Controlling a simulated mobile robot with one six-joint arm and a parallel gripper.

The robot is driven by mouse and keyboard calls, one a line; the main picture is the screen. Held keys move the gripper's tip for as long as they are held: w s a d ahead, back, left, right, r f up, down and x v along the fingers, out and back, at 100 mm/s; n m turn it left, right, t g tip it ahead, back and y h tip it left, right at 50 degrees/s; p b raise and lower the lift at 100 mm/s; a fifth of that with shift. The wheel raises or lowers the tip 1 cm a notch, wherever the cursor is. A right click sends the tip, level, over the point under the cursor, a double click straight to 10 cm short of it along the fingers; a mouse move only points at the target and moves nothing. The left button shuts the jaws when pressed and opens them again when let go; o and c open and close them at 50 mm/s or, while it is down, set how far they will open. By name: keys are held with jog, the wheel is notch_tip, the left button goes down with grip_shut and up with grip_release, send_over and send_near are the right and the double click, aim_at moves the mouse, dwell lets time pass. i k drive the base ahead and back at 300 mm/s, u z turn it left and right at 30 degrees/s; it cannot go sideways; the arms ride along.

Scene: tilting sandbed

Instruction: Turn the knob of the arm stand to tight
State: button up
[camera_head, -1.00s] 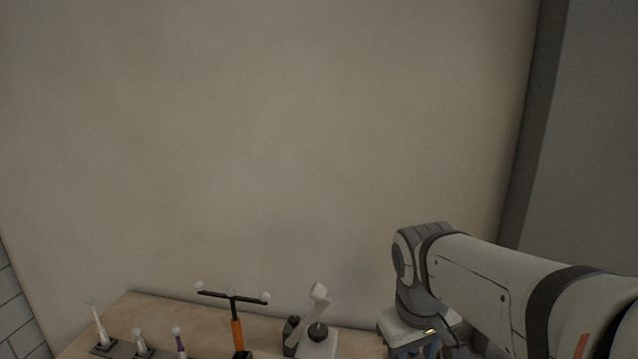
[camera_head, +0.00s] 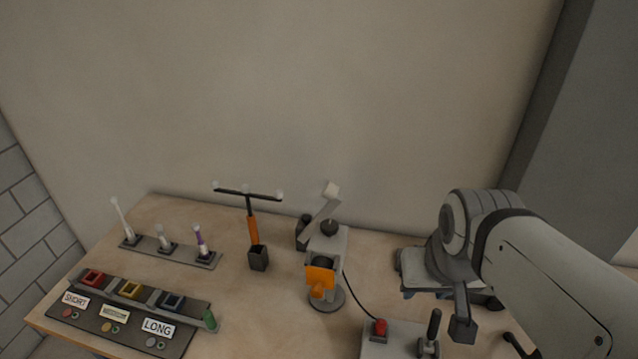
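A grey stand (camera_head: 341,243) rises from a round base in the middle of the table. My gripper (camera_head: 463,328) hangs from my arm at the right, well apart from the knob and touching nothing I can make out. One dark finger shows clearly; its opening is unclear.
A panel with a red button (camera_head: 380,327) and a black lever (camera_head: 434,325) is at the front. A T-shaped orange-handled holder (camera_head: 252,231) stands left of the stand. A rack (camera_head: 205,258) and a labelled sorting tray (camera_head: 185,340) are farther left. A grey box (camera_head: 415,262) is behind my arm.

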aim_at(306, 218)
jog(key=u, duration=0.35)
jog(key=k, duration=1.25)
jog(key=u, duration=0.9)
jog(key=i, duration=0.9)
jog(key=z, duration=0.5)
jog(key=i, duration=0.85)
jog(key=z, duration=0.6)
